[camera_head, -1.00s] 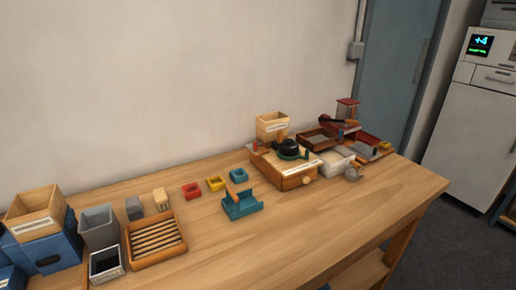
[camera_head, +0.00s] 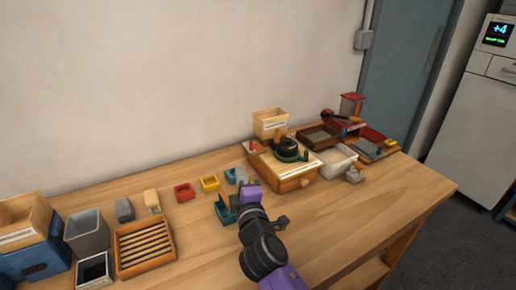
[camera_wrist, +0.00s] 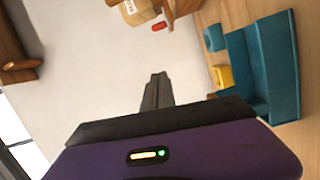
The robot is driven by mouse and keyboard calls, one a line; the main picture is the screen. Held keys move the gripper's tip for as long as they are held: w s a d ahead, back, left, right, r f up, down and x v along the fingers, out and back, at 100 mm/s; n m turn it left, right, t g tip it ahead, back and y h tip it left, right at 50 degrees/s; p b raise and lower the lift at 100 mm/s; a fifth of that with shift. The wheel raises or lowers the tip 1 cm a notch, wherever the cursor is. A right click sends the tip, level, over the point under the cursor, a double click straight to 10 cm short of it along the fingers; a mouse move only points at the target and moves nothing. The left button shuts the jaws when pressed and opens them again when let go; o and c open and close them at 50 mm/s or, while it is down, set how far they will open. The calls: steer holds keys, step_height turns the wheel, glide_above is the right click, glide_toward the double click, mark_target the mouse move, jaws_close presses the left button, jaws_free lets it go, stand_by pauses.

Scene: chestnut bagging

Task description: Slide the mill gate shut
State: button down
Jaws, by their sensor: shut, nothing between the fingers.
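The mill is most likely the light wooden box (camera_head: 283,168) at the middle right of the table, with a round knob (camera_head: 307,182) on its front. A black bowl with a green ring (camera_head: 287,149) sits on its top. Small green and red upright pieces stand near the bowl; I cannot tell which part is the gate or how it stands. My gripper (camera_head: 241,176), on a purple wrist, is in front and to the left of the mill, apart from it. Its fingers are shut and empty; they also show in the wrist view (camera_wrist: 157,91).
A teal holder (camera_head: 225,213) stands close by my gripper, partly hidden; it also shows in the wrist view (camera_wrist: 281,60). A yellow cup (camera_head: 209,183) and red cup (camera_head: 184,192) lie left. A white tray (camera_head: 336,160) is right of the mill. The front right tabletop is clear.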

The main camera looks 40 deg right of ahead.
mark_target(249, 152)
steer(key=shift+n+g+h, duration=0.3)
steer(key=shift+n+g, duration=0.1)
steer(key=shift+n, duration=0.1)
steer(key=shift+w+d+f+p, duration=0.25)
steer(key=shift+w+d+p, duration=0.25)
steer(key=shift+w+d, duration=1.1)
steer(key=shift+w+d+f+p, duration=0.4)
steer(key=shift+w+d, duration=0.75)
steer(key=shift+d, duration=0.9)
steer(key=shift+w+d+f+p, duration=0.15)
steer(key=shift+w+d+p, duration=0.4)
steer(key=shift+w+d, duration=1.05)
steer(key=shift+s+d, duration=0.2)
steer(key=shift+s, duration=0.1)
steer(key=d+p, duration=0.1)
steer(key=s+d, duration=0.1)
steer(key=d, duration=0.1)
steer(key=shift+p, duration=0.35)
